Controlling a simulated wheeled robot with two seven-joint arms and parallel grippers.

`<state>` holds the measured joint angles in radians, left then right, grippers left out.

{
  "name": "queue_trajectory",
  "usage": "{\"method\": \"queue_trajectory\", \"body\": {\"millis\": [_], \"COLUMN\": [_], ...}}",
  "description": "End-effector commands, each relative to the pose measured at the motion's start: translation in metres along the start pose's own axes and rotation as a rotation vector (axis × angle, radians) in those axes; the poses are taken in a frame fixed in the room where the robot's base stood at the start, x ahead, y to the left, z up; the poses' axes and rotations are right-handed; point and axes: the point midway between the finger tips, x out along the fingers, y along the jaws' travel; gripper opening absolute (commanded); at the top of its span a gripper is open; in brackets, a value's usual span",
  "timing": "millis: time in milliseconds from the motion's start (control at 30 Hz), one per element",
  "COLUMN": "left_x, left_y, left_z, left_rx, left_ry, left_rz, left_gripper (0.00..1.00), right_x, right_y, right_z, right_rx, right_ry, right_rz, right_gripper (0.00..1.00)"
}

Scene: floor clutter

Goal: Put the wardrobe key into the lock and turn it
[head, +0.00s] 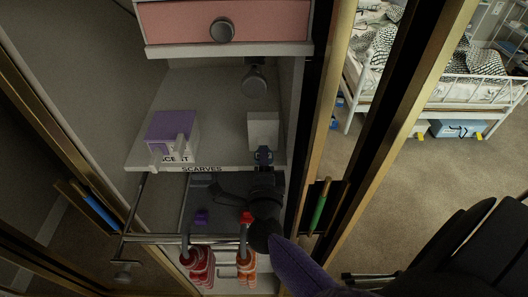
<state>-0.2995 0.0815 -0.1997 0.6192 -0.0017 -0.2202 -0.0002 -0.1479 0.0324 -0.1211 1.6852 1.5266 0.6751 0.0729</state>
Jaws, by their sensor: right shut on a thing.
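My right gripper (263,158) reaches up from the lower right into the open wardrobe. Its fingers are shut at the front edge of the shelf, just below a pale block (263,126). The thing between its fingers is too small and dark to make out; I see no clear key shape. A dark round fitting (254,82) sits under the pink drawer, above the pale block. I cannot tell whether it is the lock. The keyhole is not visible. My left gripper is not in view.
The pink drawer (278,22) is above. A purple box (170,127) stands on the shelf (218,146) marked SCARVES. Gold-framed doors (330,130) stand either side. Carpet lies open at right.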

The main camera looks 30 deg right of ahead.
Motion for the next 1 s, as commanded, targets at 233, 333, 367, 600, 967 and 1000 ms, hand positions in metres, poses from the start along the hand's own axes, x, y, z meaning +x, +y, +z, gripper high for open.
{"method": "queue_trajectory", "body": {"millis": [233, 333, 367, 600, 967, 1000], "left_x": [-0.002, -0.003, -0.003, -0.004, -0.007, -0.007], "left_y": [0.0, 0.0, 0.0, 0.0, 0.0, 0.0], "left_z": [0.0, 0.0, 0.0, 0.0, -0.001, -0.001], "left_rx": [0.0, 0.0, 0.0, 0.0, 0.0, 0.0], "left_ry": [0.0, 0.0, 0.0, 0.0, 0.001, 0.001], "left_rz": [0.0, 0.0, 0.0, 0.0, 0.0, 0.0], "left_gripper": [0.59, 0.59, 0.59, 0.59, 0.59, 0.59], "right_x": [-0.005, -0.008, -0.008, -0.013, -0.037, -0.038], "right_y": [0.0, 0.0, 0.0, 0.0, 0.0, -0.001], "right_z": [0.0, 0.0, 0.0, 0.0, 0.0, 0.0], "right_rx": [-0.001, 0.0, 0.0, 0.0, 0.0, 0.0], "right_ry": [0.0, 0.0, 0.0, 0.0, 0.0, 0.0], "right_rz": [0.0, 0.0, 0.0, 0.0, 0.0, 0.0], "right_gripper": [0.0, 0.0, 0.0, 0.0, 0.0, 0.0]}}
